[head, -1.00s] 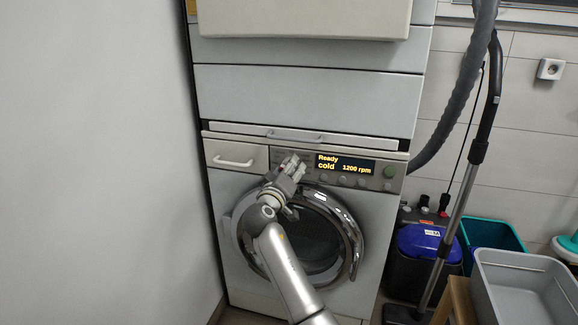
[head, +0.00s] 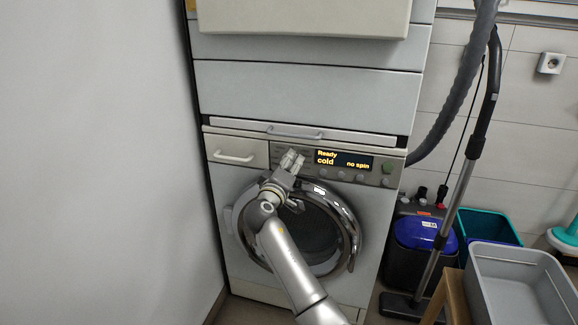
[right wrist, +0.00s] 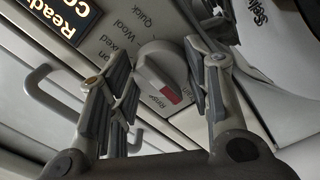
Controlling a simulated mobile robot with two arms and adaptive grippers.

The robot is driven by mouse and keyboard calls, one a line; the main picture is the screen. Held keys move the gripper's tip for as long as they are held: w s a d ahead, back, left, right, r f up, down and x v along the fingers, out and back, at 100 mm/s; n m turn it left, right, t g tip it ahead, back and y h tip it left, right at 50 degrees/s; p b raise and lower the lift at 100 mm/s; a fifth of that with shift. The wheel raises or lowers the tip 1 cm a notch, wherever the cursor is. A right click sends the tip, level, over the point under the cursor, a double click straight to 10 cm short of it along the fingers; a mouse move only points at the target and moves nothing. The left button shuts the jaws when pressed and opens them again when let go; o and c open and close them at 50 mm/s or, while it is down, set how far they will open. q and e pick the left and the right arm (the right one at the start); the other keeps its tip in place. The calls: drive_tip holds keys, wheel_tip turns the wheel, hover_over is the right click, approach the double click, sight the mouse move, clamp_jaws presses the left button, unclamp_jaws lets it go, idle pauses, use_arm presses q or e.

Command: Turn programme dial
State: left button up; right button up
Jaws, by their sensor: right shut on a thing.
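The programme dial (right wrist: 152,62) is a round grey knob with a red mark, seen in the right wrist view. Its red mark points toward the lettering "Rinse". My right gripper (head: 291,160) is at the washing machine's control panel, shut on the dial with one finger on each side of it. In the head view the gripper covers the dial. The display (head: 344,160) right of the gripper reads "Ready", "cold" and "no spin". My left gripper is not in view.
The round door (head: 345,248) of the machine is closed below my gripper. A drawer handle (head: 234,157) is left of the panel. A plain wall is at the left.

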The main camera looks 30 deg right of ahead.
drive_tip(key=shift+f, duration=0.15)
drive_tip(key=o, duration=1)
drive_tip(key=shift+a, duration=0.1)
drive_tip(key=v, duration=1.2)
